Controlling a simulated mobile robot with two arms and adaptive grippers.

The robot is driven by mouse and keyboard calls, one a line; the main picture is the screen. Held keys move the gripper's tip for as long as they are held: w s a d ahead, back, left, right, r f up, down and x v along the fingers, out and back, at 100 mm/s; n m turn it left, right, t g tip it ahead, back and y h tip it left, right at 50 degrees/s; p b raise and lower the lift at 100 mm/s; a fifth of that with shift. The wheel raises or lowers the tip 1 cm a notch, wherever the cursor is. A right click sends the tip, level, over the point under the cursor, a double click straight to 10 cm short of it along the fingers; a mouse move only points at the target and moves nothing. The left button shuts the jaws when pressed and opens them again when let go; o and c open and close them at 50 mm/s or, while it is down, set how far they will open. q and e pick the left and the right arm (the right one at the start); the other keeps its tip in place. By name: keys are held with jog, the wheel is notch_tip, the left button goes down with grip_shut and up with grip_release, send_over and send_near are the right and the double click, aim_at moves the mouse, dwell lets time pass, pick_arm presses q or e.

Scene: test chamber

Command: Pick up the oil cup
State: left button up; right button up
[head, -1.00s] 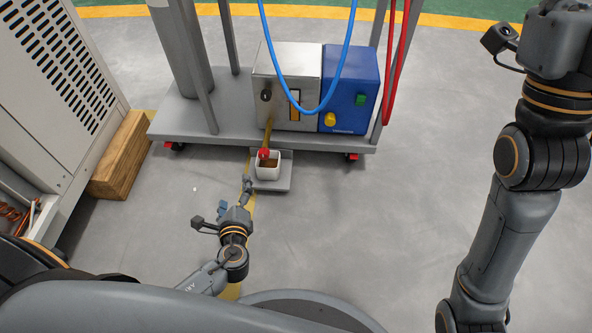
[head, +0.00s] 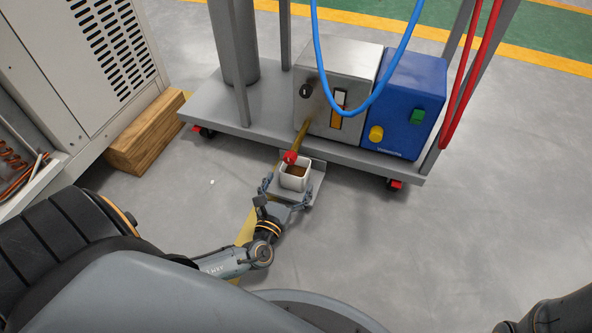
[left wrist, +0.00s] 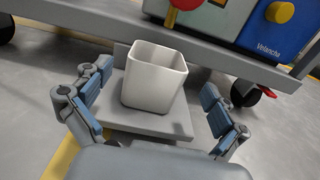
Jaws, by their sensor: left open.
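The oil cup (head: 294,177) is a white square cup with brown liquid inside. It stands upright on a small grey shelf (head: 313,191) at the front of the cart. The cup also shows in the left wrist view (left wrist: 154,78), where its contents are hidden. My left gripper (head: 287,190) is open, with one finger on each side of the cup. In the left wrist view the blue-padded fingers (left wrist: 154,95) stand apart from the cup walls, with gaps on both sides. My right gripper is out of view.
The grey cart (head: 225,113) carries a metal box (head: 327,75) and a blue box (head: 408,105), with hoses hanging in front. A wooden block (head: 145,135) lies at left. The floor at right is clear.

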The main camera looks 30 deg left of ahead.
aim_at(300, 158)
pick_arm(q)
jog(key=b+x, duration=0.3)
jog(key=x, duration=0.1)
jog(key=shift+w+a+f, duration=0.1)
jog(key=shift+w+a, duration=0.15)
jog(key=shift+w, duration=0.05)
jog(key=shift+w+a, duration=0.15)
jog(key=shift+w, duration=0.35)
jog(key=c, duration=1.4)
jog(key=shift+o, duration=0.2)
